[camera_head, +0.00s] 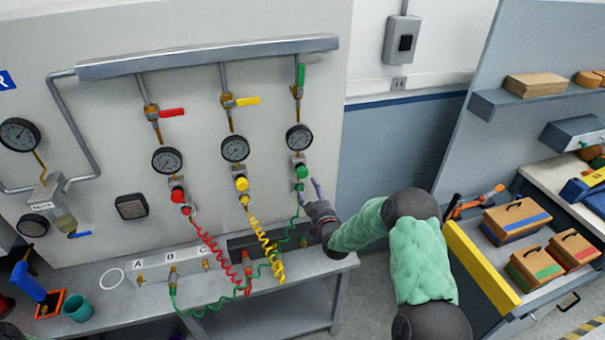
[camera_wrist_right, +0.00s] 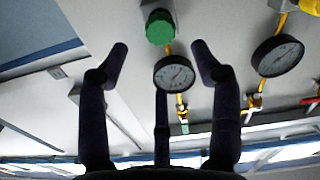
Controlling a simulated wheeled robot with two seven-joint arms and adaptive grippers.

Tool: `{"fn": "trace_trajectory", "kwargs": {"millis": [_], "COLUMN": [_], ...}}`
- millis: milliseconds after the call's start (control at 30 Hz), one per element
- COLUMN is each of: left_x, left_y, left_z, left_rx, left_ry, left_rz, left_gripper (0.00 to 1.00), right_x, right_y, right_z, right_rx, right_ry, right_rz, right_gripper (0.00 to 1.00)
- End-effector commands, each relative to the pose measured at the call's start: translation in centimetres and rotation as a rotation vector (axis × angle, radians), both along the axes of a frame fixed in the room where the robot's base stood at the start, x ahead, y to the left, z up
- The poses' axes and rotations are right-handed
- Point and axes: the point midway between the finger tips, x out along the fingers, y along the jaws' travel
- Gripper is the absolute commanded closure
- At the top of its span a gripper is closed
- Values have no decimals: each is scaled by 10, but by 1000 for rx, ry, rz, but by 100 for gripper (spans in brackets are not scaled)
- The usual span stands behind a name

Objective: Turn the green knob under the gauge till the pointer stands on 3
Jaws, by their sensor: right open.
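The green knob (camera_head: 301,171) sits under the rightmost gauge (camera_head: 299,137) on the wall panel. The gauge has a white face with a dark rim; its pointer is too small to read. My right gripper (camera_head: 314,194) is just below and right of the knob, fingers toward the panel. In the right wrist view, which looks upside down, the spread fingers (camera_wrist_right: 160,62) are open and empty. The green knob (camera_wrist_right: 160,26) shows beyond the fingertips, apart from them, and the gauge (camera_wrist_right: 174,73) shows between them. My left gripper is not in view.
A yellow knob (camera_head: 242,184) and a red knob (camera_head: 178,195) sit under neighbouring gauges to the left. Coiled red, yellow and green hoses hang below, near the gripper. A bench (camera_head: 290,268) runs under the panel. A green-handled valve (camera_head: 301,76) is above the right gauge.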

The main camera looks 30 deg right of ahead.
Motion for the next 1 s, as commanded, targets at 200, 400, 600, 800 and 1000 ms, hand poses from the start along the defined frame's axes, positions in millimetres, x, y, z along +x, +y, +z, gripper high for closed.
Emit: {"fn": "trace_trajectory", "kwargs": {"millis": [200,400,600,800,1000], "left_x": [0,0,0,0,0], "left_y": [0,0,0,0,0], "left_z": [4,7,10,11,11], "left_rx": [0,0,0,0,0], "left_ry": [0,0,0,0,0], "left_rz": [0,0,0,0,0], "left_gripper": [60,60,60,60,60], "right_x": [24,58,85,99,103], "right_y": [-5,-13,-19,-23,-24], "right_z": [0,0,-1,-1,-1], "right_rx": [1,2,3,4,4], "right_ry": [0,1,3,4,3], "right_rz": [1,1,1,2,1], "right_gripper": [35,35,35,35,35]}}
